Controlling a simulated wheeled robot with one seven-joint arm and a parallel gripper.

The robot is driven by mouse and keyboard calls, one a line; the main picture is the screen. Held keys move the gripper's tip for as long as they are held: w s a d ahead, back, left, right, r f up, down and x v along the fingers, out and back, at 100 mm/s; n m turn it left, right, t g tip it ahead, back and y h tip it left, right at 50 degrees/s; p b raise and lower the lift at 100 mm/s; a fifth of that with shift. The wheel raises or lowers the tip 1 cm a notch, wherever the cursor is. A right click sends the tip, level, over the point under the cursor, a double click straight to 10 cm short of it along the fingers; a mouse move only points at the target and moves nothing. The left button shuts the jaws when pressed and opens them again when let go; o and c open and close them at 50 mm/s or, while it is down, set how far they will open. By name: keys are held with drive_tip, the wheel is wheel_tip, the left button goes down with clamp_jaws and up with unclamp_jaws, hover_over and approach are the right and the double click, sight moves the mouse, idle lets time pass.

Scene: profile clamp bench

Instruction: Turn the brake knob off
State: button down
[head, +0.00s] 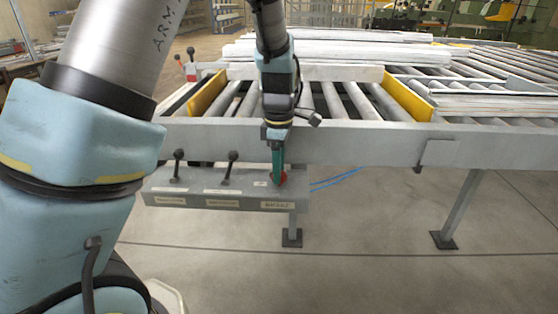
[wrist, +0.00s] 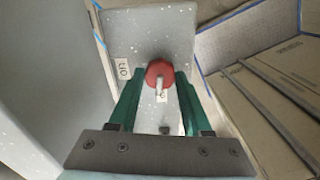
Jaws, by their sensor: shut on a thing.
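The brake knob is red and sits at the right end of a grey control panel (head: 205,196). In the wrist view the knob (wrist: 160,74) shows between the tips of my gripper's green fingers, with a pale pointer across it. My gripper (head: 279,178) reaches down to the panel from above and is shut on the knob. A small red part of the knob (head: 284,177) shows beside the fingers in the head view. A label reading "on" (wrist: 123,68) is left of the knob. Another label just below the knob is partly hidden by the pointer.
Two black levers, a left one (head: 178,166) and a middle one (head: 230,167), stand on the panel left of my gripper. The roller conveyor's grey side rail (head: 360,143) runs behind the panel. Yellow clamp plates (head: 408,97) stand on the conveyor. Blue lines (head: 338,179) run right from the panel.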

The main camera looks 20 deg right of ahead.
drive_tip(key=shift+n+p, duration=0.6)
drive_tip(key=shift+n, duration=0.2)
drive_tip(key=shift+c, duration=1.7)
unclamp_jaws()
wheel_tip(320, 180, up, 11)
drive_tip(key=b, duration=0.1)
drive_tip(key=shift+f, duration=0.1)
